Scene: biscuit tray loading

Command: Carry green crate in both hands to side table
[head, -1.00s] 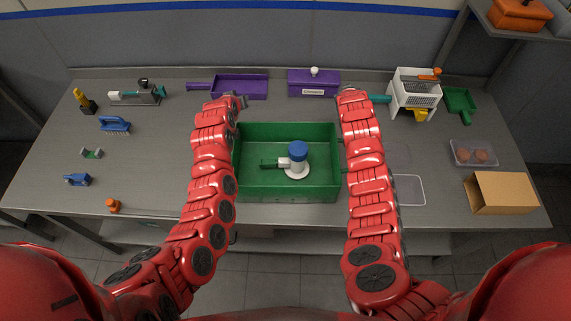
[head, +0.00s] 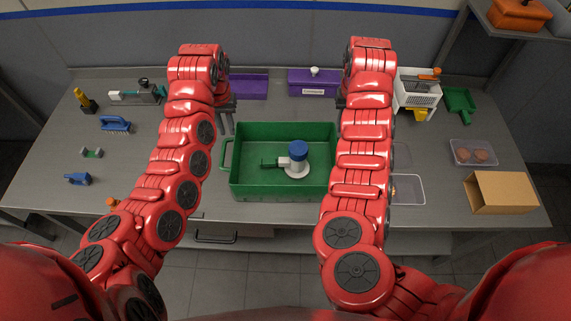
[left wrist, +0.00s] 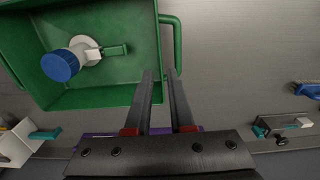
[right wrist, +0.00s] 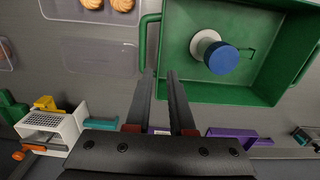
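The green crate (head: 284,190) stands on the grey workbench, with a blue-capped white device (head: 298,158) inside. Its left handle (head: 225,153) shows in the head view; its right handle is hidden behind my right arm. My left gripper (head: 229,122) points down near the crate's left back corner. In the left wrist view its fingers (left wrist: 160,72) are apart and empty, by the crate wall and handle (left wrist: 178,42). My right gripper (right wrist: 160,72) is also open and empty in the right wrist view, with the other handle (right wrist: 143,42) by its fingertips. In the head view its fingers are mostly hidden.
Purple trays (head: 248,88) and a purple box (head: 313,84) stand behind the crate. A white rack (head: 416,92), a biscuit container (head: 473,153) and a cardboard box (head: 501,193) are at the right. Small tools, including a blue brush (head: 115,124), lie at the left.

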